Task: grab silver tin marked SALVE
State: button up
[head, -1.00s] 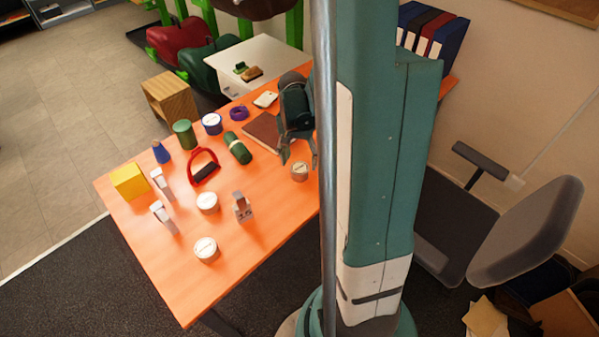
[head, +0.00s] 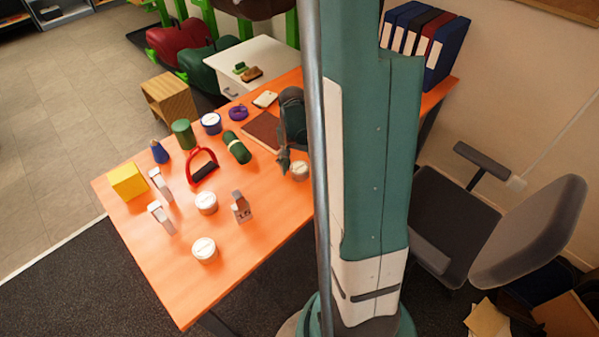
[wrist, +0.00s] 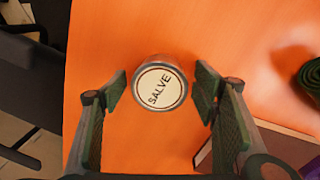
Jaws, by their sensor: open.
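The silver tin marked SALVE (wrist: 160,88) sits on the orange table in the wrist view, its round cream lid facing up with the word readable. My gripper (wrist: 163,88) is open, with one finger on each side of the tin and gaps between the fingers and its sides. In the head view the tin (head: 300,171) stands near the table's right side, beside my column.
A brown book (head: 264,131) lies close to my gripper. The table's front (head: 190,300) is clear.

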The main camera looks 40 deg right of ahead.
aim_at(300, 167)
dwell(0.3)
jog(key=c, duration=1.1)
jog(key=shift+r, duration=0.15)
jog(key=shift+r+p, duration=1.3)
jog(key=shift+r, duration=3.6)
